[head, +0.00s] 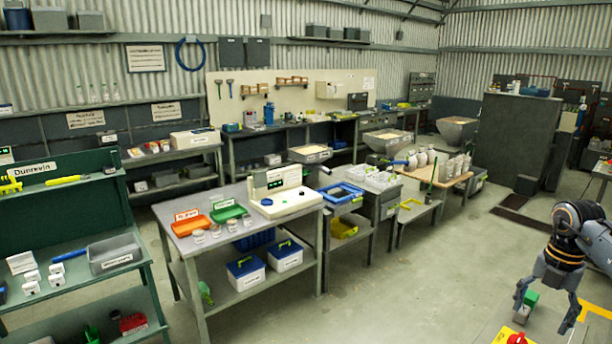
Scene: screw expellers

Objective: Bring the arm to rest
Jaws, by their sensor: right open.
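My right gripper (543,316) shows at the lower right, at the end of my arm, which comes in from the right edge. Its fingers point down and are spread apart. A small green object (531,298) shows between or behind the fingers; I cannot tell its depth, and nothing is clearly gripped. My left gripper is not in view.
Below the gripper are a yellow surface (506,334) with a red part and a yellow floor marking (597,308). A grey table (180,250) with orange and green trays stands left of centre. Green shelving (75,225) is at far left. Open floor (420,280) lies between.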

